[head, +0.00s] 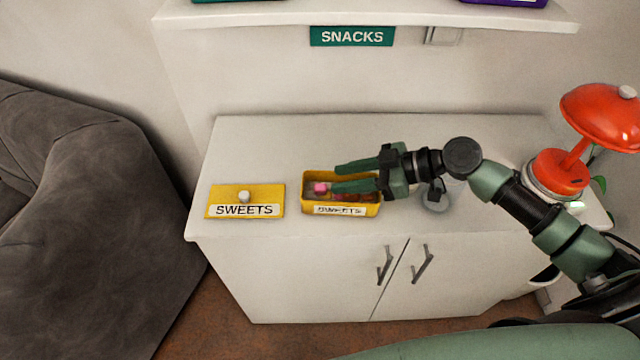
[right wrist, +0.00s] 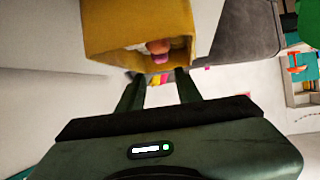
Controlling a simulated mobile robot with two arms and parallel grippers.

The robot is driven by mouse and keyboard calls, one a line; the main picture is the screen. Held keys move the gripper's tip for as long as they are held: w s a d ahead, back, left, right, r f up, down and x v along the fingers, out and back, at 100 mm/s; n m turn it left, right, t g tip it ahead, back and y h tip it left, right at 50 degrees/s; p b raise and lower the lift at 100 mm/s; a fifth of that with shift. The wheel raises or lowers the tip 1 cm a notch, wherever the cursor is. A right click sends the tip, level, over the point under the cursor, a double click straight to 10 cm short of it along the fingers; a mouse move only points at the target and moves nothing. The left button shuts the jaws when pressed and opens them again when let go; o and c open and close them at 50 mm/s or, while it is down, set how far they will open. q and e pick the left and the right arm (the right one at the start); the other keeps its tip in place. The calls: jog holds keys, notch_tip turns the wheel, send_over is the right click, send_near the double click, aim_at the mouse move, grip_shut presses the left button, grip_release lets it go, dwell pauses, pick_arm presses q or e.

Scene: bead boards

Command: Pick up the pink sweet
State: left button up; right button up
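The pink sweet (head: 321,188) lies inside the open yellow sweets box (head: 309,203), near its left end. In the right wrist view a pink sweet (right wrist: 161,58) shows in the yellow box (right wrist: 110,27) with an orange-brown sweet (right wrist: 157,46) beside it. My right gripper (head: 336,178) reaches in from the right over the box, its fingertips just right of the pink sweet. Its two fingers (right wrist: 159,73) are apart with nothing held between them. The fingers hide part of the box's inside. My left gripper is not in view.
A yellow lid (head: 270,197) with a white knob lies left of the box on the white cabinet (head: 270,140). A glass-like item (head: 436,198) and a red lamp (head: 600,115) stand to the right. A shelf (head: 260,17) hangs above. The cabinet top behind the box is clear.

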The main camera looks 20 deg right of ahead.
aim_at(323, 187)
jog(key=p+x, duration=0.1)
jog(key=x, duration=0.1)
jog(key=p+x, duration=0.1)
jog(key=x, duration=0.1)
jog(key=shift+s+f, duration=0.15)
jog(key=shift+f, duration=0.3)
jog(key=shift+a+f, duration=0.3)
jog(key=shift+f, duration=0.05)
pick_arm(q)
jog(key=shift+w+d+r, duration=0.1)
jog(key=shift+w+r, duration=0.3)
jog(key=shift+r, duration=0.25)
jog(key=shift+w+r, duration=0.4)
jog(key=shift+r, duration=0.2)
pick_arm(e)
jog(key=shift+c, duration=0.2)
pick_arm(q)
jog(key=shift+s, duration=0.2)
pick_arm(e)
grip_shut()
